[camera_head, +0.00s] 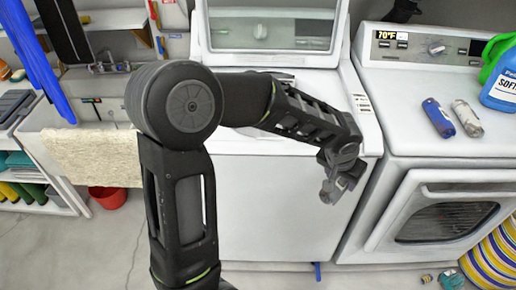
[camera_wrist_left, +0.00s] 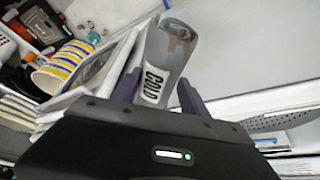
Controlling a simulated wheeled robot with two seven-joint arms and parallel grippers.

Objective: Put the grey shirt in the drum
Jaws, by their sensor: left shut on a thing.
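My left gripper (camera_head: 335,189) is in front of the white top-loading washer (camera_head: 280,205), at its right side. In the left wrist view the gripper (camera_wrist_left: 160,92) is shut on a rolled grey shirt (camera_wrist_left: 170,48), which has brownish patches and a white patch reading "COLD". The roll sticks out past the fingers. In the head view the shirt is small and hard to make out at the fingertips. The washer's glass lid (camera_head: 270,27) is raised, but my arm covers part of its top and the drum inside cannot be seen. My right gripper is not in view.
A yellow-striped basket (camera_head: 492,258) is on the floor. A sink and shelves are at left.

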